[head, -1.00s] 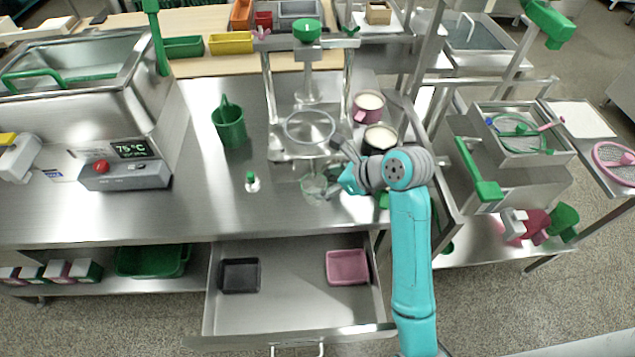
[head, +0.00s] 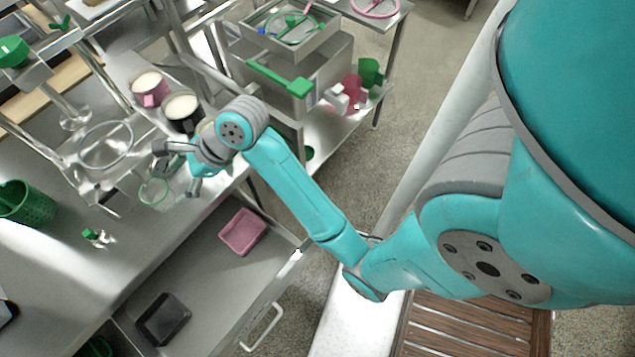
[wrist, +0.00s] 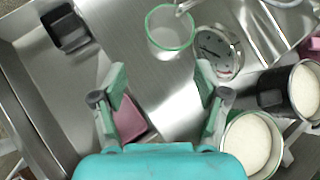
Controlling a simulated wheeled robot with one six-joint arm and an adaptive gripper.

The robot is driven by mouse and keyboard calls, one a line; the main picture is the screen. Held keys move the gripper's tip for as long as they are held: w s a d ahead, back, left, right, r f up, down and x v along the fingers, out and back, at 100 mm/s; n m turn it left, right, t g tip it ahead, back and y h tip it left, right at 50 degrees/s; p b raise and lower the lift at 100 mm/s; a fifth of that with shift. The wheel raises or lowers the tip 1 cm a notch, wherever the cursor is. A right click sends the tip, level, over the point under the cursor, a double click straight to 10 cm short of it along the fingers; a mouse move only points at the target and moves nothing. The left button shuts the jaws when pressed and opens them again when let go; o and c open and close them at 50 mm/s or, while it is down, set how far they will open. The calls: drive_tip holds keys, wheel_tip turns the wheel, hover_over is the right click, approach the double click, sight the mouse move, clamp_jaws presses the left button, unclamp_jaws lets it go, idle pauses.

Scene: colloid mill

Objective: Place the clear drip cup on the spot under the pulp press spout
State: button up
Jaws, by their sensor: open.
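The clear drip cup (head: 155,192), with a green rim, stands on the steel counter in front of the pulp press (head: 106,147). In the wrist view the cup (wrist: 169,34) is ahead of my fingertips, next to a round dial gauge (wrist: 219,51). A small pale tip, perhaps the spout, shows at the cup's rim; I cannot tell whether it is directly over the cup. My gripper (head: 177,168) is open, close to the cup on its right in the head view. In the wrist view my gripper (wrist: 161,82) is empty between its fingers. No marked spot is visible.
A black pot (head: 184,107) and a pink pot (head: 149,88) stand behind my gripper. An open drawer below holds a pink tray (head: 242,231) and a dark tray (head: 163,318). A small green-capped bottle (head: 97,237) and a green basket (head: 25,204) stand left.

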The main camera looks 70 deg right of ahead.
drive_tip(key=s+a+f+n+t+h, duration=0.2)
drive_tip(key=s+a+f+n, duration=0.1)
drive_tip(key=s+f+n, duration=0.45)
drive_tip(key=s+n+t+h, duration=0.1)
drive_tip(key=s+n, duration=0.2)
drive_tip(key=s, duration=0.3)
drive_tip(key=s+n+t+h, duration=0.1)
drive_tip(key=s+n, duration=0.3)
drive_tip(key=s, duration=0.2)
drive_tip(key=s+f+n+h, duration=0.1)
drive_tip(key=s+n, duration=0.3)
drive_tip(key=s, duration=0.3)
drive_tip(key=shift+s+d+t, duration=0.1)
drive_tip(key=shift+t, duration=0.3)
drive_tip(key=s+r+n+t, duration=0.1)
drive_tip(key=s+r+n, duration=0.5)
drive_tip(key=s+n, duration=0.2)
drive_tip(key=shift+s+a+r+n+t, duration=0.3)
drive_tip(key=shift+a+n+t, duration=0.05)
drive_tip(key=shift+a+t, duration=0.05)
